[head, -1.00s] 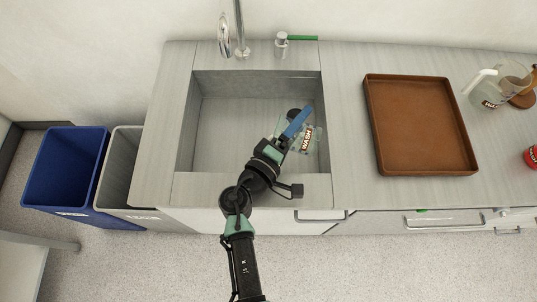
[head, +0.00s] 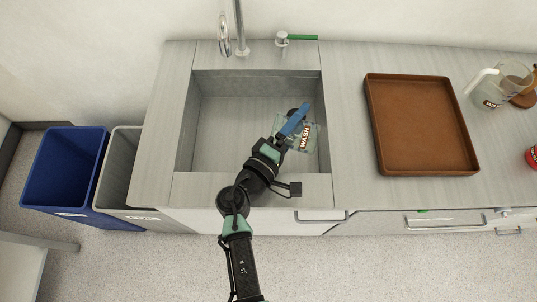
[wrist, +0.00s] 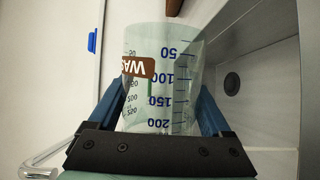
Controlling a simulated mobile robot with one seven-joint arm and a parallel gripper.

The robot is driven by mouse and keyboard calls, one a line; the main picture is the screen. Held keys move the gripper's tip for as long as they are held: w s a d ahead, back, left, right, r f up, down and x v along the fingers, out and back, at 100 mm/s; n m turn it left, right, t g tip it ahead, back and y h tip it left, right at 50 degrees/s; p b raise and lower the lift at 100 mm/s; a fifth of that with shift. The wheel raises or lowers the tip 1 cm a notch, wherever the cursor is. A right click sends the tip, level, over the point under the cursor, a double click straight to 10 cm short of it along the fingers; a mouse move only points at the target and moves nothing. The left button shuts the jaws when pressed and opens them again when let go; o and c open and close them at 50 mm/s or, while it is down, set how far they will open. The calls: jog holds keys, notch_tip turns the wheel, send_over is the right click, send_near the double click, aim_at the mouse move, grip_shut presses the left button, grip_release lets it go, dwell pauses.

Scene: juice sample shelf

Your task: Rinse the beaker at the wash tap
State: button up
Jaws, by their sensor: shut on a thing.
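The beaker (head: 313,146) is clear, with a brown-and-white WASH label, and is over the right part of the sink (head: 222,133). In the wrist view the beaker (wrist: 178,60) shows blue volume marks and fills the space between the fingers. My gripper (head: 296,122) is shut on it, with a blue finger on each side. The tap (head: 240,28) stands behind the sink, left of the beaker and apart from it. A valve (head: 281,45) with a green lever (head: 302,38) stands to its right. No water stream is visible.
A brown tray (head: 420,125) lies empty right of the sink. A clear jug (head: 511,76) with a white handle and a red object (head: 532,157) stand at the far right. Blue (head: 65,170) and grey (head: 121,165) bins stand left. The sink's left half is clear.

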jog(key=shift+a+r+n, duration=0.15)
jog(key=shift+n, duration=0.25)
